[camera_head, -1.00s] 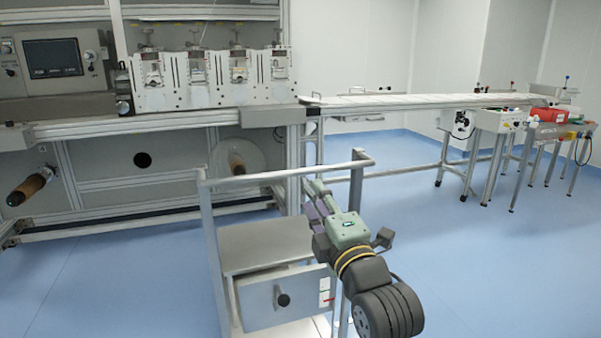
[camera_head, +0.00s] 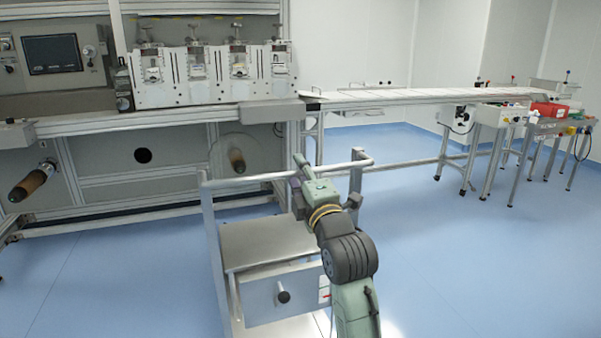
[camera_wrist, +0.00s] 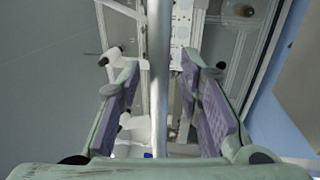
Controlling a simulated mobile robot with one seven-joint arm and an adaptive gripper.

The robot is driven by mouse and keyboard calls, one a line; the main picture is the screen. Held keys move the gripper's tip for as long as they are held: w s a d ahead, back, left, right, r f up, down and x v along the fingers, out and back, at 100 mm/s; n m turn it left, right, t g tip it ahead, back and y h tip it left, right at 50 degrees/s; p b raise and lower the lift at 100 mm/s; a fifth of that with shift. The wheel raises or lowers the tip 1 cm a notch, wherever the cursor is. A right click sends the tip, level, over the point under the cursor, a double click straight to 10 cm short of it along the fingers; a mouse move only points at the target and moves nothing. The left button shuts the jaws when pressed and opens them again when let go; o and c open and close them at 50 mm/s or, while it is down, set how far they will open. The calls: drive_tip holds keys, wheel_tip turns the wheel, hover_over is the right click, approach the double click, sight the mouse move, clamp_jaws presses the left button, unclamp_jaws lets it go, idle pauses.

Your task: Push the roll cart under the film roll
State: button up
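The roll cart (camera_head: 206,240) is a metal frame with a top handle bar (camera_head: 235,180), a grey shelf and a drawer with a dark knob. It stands in front of the machine. My gripper (camera_head: 296,172) is at the right part of the handle bar. In the wrist view, my gripper (camera_wrist: 160,105) is open, with purple pads on either side of the bar (camera_wrist: 159,70) and gaps showing. A brown core with a clear round disc (camera_head: 237,158) is on the machine front behind the cart. Another brown roll (camera_head: 27,186) sticks out at the left; which is the film roll is unclear.
The machine (camera_head: 140,190) fills the left and back. A long conveyor (camera_head: 400,97) with small boxes on legs runs to the right. Blue floor is clear to the right and left of the cart. A cart post (camera_head: 356,195) stands just right of my gripper.

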clamp_jaws()
idle(0.7)
